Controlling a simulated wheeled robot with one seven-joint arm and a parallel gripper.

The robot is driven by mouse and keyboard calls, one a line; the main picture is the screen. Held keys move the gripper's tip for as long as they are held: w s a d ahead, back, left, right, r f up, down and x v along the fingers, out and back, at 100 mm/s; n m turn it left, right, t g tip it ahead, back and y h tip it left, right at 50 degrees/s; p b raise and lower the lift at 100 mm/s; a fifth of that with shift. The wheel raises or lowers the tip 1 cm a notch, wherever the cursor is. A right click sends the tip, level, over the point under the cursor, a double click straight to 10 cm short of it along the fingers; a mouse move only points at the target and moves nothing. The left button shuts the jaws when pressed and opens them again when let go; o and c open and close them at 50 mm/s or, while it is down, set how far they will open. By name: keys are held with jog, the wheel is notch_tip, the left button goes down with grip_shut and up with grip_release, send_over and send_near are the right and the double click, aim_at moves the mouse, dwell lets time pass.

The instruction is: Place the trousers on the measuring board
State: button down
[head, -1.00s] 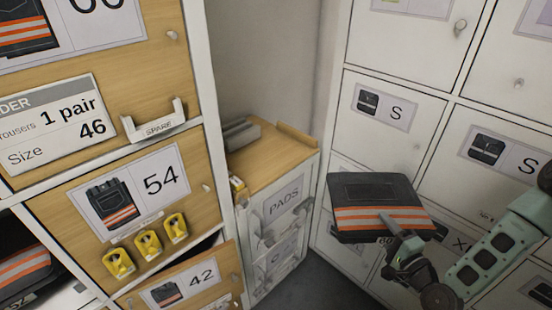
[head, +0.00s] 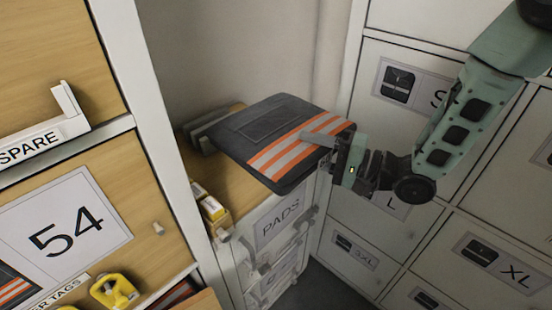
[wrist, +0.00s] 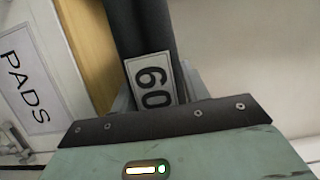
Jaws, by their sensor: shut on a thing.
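The folded dark trousers (head: 262,126) with orange and silver stripes are held out flat above the wooden top (head: 183,152) of the small cabinet. My gripper (head: 326,140) is shut on their right edge. In the wrist view the trousers (wrist: 145,30) show edge-on with a "60" label (wrist: 153,84) between the fingers. The wooden top, which looks like the measuring board, is largely hidden under the trousers, with a grey block (head: 208,124) at its back left. Whether the trousers touch the top is unclear.
The cabinet front is marked PADS (head: 279,222). Small yellow boxes (head: 209,203) sit at its left edge. A shelf unit marked 54 (head: 66,227) stands close on the left, with yellow tags (head: 116,290). White lockers (head: 352,232) stand on the right.

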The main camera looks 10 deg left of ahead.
jog(key=shift+a+f, duration=0.2)
jog(key=shift+f, duration=0.05)
notch_tip(320, 180, down, 9)
jog(key=shift+b, duration=0.4)
jog(key=shift+w, duration=0.1)
jog(key=shift+f, duration=0.2)
jog(key=c, duration=0.7)
grip_release()
jog(key=shift+r, duration=0.15)
jog(key=v, duration=1.2)
jog(key=shift+b, duration=0.4)
jog(key=shift+w, duration=0.1)
